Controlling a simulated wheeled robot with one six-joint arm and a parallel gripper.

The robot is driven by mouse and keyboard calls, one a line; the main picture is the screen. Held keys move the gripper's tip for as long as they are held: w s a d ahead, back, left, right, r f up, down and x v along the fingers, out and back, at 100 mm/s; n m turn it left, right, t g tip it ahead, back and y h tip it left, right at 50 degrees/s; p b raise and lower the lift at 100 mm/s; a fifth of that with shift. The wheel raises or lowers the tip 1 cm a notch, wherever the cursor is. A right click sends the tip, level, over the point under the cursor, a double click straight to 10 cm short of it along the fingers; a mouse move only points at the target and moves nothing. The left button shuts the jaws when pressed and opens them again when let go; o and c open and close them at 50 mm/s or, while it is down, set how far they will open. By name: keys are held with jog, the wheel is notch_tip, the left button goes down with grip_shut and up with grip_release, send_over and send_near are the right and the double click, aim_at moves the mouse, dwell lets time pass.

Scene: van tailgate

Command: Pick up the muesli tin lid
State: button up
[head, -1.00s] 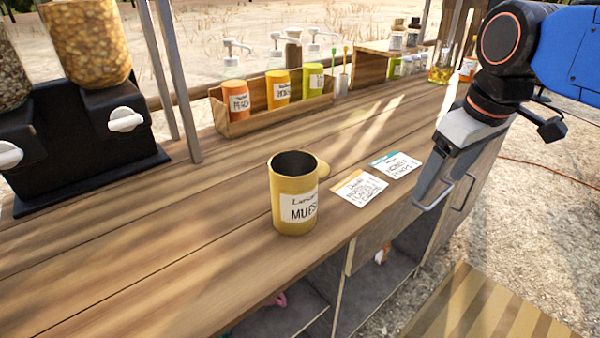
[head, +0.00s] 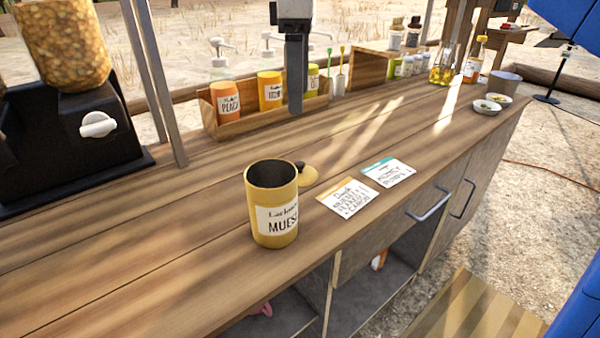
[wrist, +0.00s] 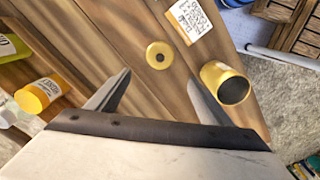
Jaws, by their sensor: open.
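The open muesli tin (head: 273,208) is yellow with a white label and stands upright on the wooden counter. Its lid (head: 307,175), a yellow disc with a dark knob, lies flat on the counter just behind and to the right of the tin, partly hidden by it. In the wrist view the lid (wrist: 159,55) lies ahead of and between the fingers, and the tin (wrist: 226,84) is to its right. My gripper (head: 295,110) points down above the counter, behind the lid, in front of the bottle rack. In the wrist view my gripper (wrist: 158,85) is open and empty.
Two paper cards (head: 347,197) and (head: 388,172) lie right of the lid. A wooden rack (head: 222,128) with several pump bottles stands at the back. A dispenser (head: 70,140) is at left. Small bowls (head: 487,107) sit at the far right. The counter's left front is clear.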

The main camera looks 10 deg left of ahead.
aim_at(300, 163)
notch_tip(300, 163, down, 17)
jog(key=shift+d+r, duration=0.1)
jog(key=shift+r, duration=0.1)
dwell(0.5)
jog(key=c, duration=1.3)
